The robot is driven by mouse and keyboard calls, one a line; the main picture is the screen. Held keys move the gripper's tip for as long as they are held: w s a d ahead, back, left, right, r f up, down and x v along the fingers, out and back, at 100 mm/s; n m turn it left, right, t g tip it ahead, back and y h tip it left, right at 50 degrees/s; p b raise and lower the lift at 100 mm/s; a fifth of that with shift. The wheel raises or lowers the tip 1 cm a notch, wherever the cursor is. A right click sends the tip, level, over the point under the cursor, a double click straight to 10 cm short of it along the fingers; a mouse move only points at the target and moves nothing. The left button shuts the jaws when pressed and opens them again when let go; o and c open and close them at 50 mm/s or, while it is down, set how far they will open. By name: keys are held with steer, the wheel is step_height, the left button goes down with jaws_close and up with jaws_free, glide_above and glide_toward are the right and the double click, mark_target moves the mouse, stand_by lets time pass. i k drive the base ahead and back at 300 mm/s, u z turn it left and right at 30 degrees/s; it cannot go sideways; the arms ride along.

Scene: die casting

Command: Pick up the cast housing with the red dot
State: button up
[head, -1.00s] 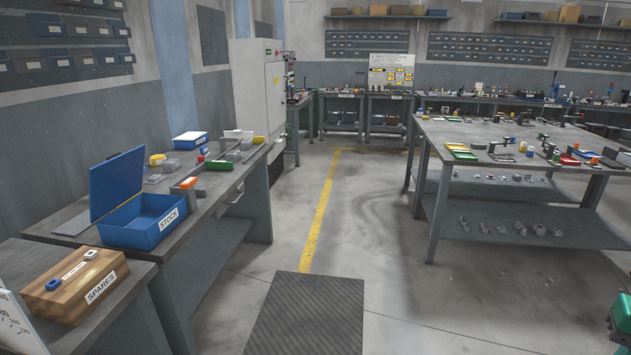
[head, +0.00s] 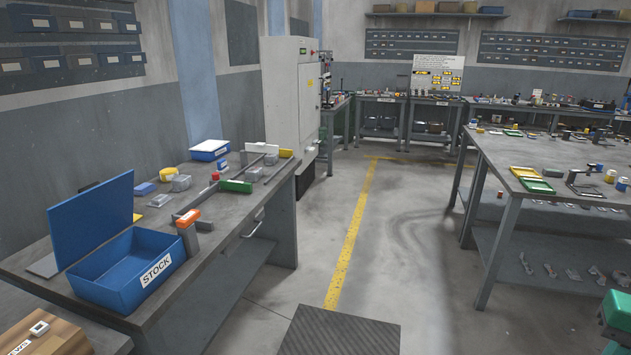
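No cast housing with a red dot can be made out for certain. Small grey blocks (head: 181,183) sit on the left workbench (head: 215,212), too small to tell for a dot. A small red object (head: 215,176) stands to their right; I cannot tell what it belongs to. Several grey cast parts (head: 550,271) lie on the lower shelf of the right table (head: 540,243), with no clear red dot. My gripper is not in view.
An open blue STOCK box (head: 120,290) sits on the left bench near an orange-topped grey block (head: 188,222). A dark mat (head: 335,333) lies ahead. The aisle along the yellow line (head: 350,240) is clear. A grey cabinet (head: 290,95) stands beyond the bench.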

mark_target(254, 175)
steer(key=u, duration=0.25)
steer(key=i, duration=3)
steer(key=u, duration=0.1)
